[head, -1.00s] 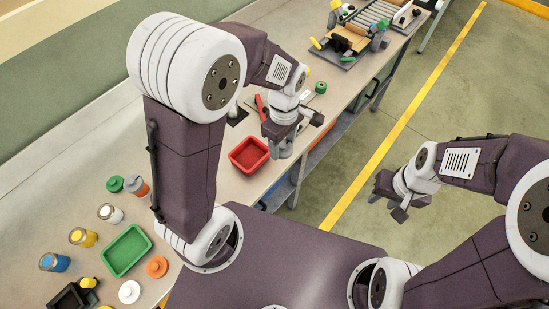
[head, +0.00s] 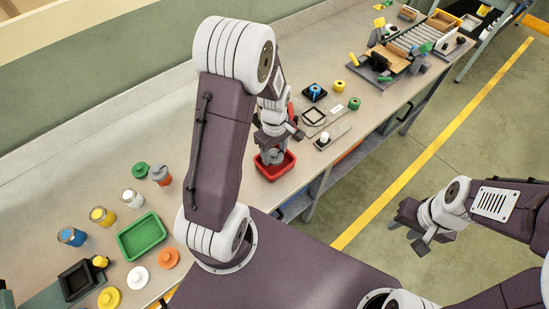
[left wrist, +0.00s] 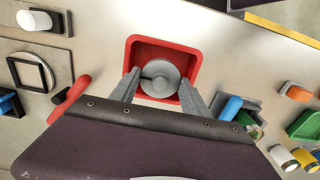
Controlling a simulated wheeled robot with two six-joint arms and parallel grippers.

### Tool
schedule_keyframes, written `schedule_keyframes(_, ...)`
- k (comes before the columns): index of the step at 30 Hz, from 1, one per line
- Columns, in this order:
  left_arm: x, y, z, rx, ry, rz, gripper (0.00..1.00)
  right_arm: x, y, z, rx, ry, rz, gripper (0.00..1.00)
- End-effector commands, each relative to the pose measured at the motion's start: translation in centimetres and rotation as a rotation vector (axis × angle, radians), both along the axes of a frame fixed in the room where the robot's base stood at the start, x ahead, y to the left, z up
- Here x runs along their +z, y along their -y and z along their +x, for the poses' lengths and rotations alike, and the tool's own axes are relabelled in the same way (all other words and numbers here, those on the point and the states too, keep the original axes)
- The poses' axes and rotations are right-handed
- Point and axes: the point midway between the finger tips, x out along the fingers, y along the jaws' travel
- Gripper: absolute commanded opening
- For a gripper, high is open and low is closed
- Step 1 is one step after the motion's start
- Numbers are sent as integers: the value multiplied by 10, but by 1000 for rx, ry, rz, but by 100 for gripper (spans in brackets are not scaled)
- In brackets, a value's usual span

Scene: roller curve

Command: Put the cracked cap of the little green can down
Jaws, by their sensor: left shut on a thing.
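A round grey cap (left wrist: 160,78) with a raised knob and a dark crack line shows in the left wrist view, between the fingers of my left gripper (left wrist: 160,84). The gripper is shut on it. The cap is over or inside the red tray (left wrist: 137,50); whether it touches the tray floor I cannot tell. In the head view my left gripper (head: 272,153) points down at the red tray (head: 262,172). I cannot tell which can is the little green one. My right gripper (head: 421,240) hangs over the floor, away from the bench.
A green tray (head: 120,240), several cans and loose lids stand at the left of the bench. A black fixture with blue (head: 314,92), a yellow round piece (head: 339,86) and a green one (head: 354,103) lie beyond the red tray. A roller conveyor (head: 415,38) stands further back.

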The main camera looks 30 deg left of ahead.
Motion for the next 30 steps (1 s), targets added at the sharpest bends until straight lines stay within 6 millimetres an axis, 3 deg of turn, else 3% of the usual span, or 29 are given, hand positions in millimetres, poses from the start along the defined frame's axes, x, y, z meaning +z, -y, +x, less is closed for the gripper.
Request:
schedule_keyframes(2, -2, 0, 0, -1, -1, 0, 5, 0, 0, 0, 0, 0, 0, 36)
schedule_keyframes(9, -38, 1, -1, -1, -3, 0, 5, 3, 0, 0, 0, 0, 0, 36)
schedule_keyframes(23, -47, 1, 0, -1, 1, 0, 5, -2, 0, 0, 0, 0, 0, 36)
schedule_keyframes(24, -47, 1, 0, -1, 1, 1, 59, -2, 0, 0, 0, 0, 0, 36)
schedule_keyframes(30, -46, 1, 0, 0, 1, 1, 63, -1, 0, 0, 0, 0, 0, 36)
